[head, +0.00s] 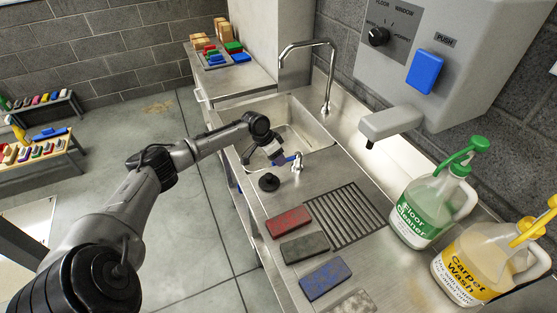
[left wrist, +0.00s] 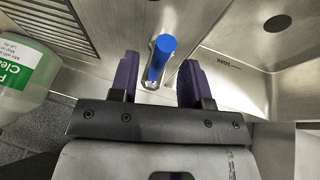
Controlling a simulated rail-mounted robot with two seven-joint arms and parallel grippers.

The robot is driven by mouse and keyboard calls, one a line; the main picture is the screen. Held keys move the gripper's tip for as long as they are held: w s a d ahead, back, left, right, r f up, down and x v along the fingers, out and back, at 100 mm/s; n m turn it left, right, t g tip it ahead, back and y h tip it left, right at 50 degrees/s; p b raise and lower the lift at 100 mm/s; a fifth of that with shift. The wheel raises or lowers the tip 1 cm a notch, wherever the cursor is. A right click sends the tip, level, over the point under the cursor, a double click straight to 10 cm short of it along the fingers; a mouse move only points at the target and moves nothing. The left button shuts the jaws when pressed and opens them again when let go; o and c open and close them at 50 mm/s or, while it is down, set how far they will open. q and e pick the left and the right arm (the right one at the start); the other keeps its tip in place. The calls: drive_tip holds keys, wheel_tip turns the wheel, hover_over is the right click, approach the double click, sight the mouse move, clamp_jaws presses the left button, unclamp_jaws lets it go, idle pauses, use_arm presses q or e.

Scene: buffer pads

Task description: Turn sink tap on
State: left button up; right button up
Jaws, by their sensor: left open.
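The small sink tap (head: 298,164) stands on the metal counter at the near edge of the sink basin, with a blue lever (head: 287,160) pointing left. The blue lever (left wrist: 164,50) also shows in the left wrist view, on its chrome tap body. My left gripper (head: 276,152) is at the lever, over the near side of the basin. In the left wrist view its purple fingers (left wrist: 160,72) are open, one on each side of the lever, with gaps visible. Contact cannot be told. A tall curved chrome spout (head: 330,75) rises behind the basin. My right gripper is not in view.
The sink basin (head: 315,135) is empty. Red, grey and blue pads (head: 325,278) lie beside the drain grooves. Floor cleaner (head: 425,210) and carpet wash (head: 480,265) jugs stand right, below a wall dispenser (head: 420,65).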

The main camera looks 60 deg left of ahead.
use_arm(q)
drive_tip(key=shift+w+d+f, duration=0.15)
drive_tip(key=shift+w+f, duration=0.05)
drive_tip(key=shift+f, duration=0.25)
clamp_jaws()
idle(0.4)
